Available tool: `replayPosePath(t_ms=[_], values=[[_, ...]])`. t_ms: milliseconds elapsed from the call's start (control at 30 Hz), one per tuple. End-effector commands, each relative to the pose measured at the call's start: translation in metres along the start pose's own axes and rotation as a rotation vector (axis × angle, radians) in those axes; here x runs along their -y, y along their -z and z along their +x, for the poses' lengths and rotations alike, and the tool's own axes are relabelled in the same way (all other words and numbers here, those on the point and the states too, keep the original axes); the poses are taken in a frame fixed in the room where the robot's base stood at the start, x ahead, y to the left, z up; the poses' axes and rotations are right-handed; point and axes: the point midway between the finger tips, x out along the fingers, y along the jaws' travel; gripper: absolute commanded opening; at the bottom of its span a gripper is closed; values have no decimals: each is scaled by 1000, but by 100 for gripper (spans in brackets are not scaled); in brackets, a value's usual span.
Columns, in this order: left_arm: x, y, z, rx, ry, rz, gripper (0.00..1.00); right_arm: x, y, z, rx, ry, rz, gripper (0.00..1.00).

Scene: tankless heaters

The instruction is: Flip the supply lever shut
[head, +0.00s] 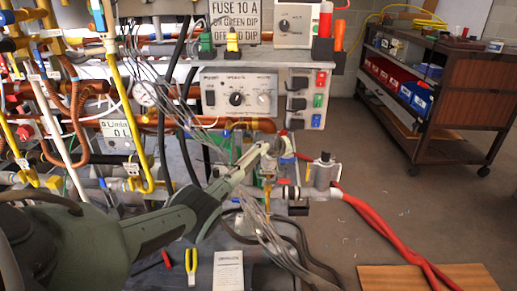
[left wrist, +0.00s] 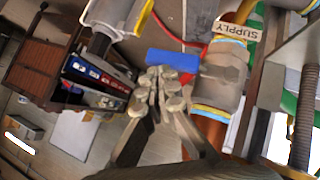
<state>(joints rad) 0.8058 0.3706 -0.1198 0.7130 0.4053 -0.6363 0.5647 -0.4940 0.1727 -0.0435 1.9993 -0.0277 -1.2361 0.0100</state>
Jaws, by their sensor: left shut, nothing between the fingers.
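The supply lever (left wrist: 173,61) is a blue bar in the left wrist view, beside a grey valve body (left wrist: 222,75) with a tan "SUPPLY" tag (left wrist: 237,31). My left gripper (left wrist: 160,80) is shut and empty, its fingertips right at the blue bar. I cannot tell whether they touch it. In the head view my left arm reaches in from the left, and the gripper (head: 268,152) is at the pipe fittings in front of the grey control box. The lever is hard to make out there. My right gripper is in neither view.
A control box (head: 240,92) with a knob stands behind the gripper. Pipes and cables crowd the left side. Red hoses (head: 385,230) run from a fitting (head: 322,172) to the floor at right. A brown cart (head: 463,95) stands at the back right, with open floor before it.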

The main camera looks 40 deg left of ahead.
Motion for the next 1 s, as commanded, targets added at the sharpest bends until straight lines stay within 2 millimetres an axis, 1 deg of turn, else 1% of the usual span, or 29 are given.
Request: replayPosePath(t_ms=[100,367,767,833,1000], values=[[-1,-4,3,1,-1,-1,0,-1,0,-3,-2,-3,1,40],[-1,-5,5,0,-1,-1,0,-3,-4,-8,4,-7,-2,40],[-1,-5,5,0,-1,-1,0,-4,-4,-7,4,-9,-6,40],[0,-6,5,0,-1,-1,0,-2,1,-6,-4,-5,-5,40],[-1,-5,-3,-1,-2,0,0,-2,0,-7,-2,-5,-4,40]])
